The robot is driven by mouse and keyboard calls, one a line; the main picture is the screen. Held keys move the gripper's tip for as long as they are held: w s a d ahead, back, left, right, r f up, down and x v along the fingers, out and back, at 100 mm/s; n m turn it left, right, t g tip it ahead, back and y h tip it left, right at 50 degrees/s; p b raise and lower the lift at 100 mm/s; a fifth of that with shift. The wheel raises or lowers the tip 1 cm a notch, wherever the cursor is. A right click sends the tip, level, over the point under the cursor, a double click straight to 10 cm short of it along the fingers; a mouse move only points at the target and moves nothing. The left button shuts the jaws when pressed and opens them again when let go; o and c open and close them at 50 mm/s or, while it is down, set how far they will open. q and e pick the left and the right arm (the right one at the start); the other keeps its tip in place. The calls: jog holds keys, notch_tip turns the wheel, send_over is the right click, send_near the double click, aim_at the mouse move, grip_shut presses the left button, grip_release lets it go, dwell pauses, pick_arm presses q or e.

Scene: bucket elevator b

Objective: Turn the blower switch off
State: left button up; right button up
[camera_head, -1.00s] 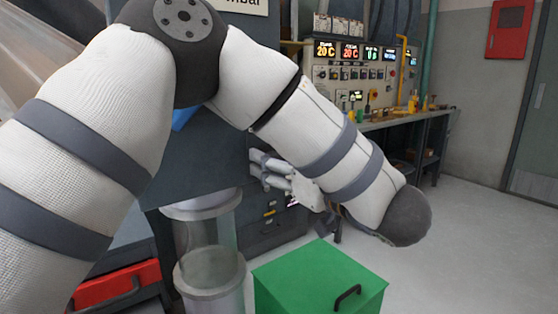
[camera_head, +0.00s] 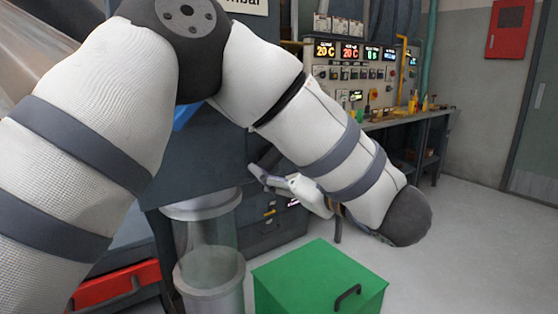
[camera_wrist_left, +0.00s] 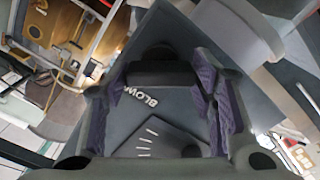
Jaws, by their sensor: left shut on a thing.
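My left gripper (camera_head: 264,177) is low beside the dark grey machine cabinet (camera_head: 222,150), above and behind the green box. In the left wrist view its purple-padded fingers (camera_wrist_left: 160,82) stand on both sides of a dark knob-like piece (camera_wrist_left: 158,68), which I take to be the blower switch. The gripper is shut on it. A white "BLOW..." label (camera_wrist_left: 140,96) shows upside down on the panel between the fingers, partly cut off. White tick marks (camera_wrist_left: 147,140) show below it. The switch is hidden in the head view. My right gripper is not in view.
A green box (camera_head: 320,280) with a black handle stands on the floor in front. A clear cylinder (camera_head: 208,245) stands left of it. A control panel (camera_head: 360,75) with lit displays and a workbench (camera_head: 420,118) are behind. The floor at the right is clear.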

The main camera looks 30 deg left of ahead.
pick_arm(q)
jog(key=n, duration=0.5)
jog(key=shift+n, duration=0.3)
jog(key=n, duration=0.4)
jog(key=shift+n, duration=0.6)
jog(key=o, duration=1.1)
jog(key=shift+o, duration=0.2)
jog(key=v, duration=1.2)
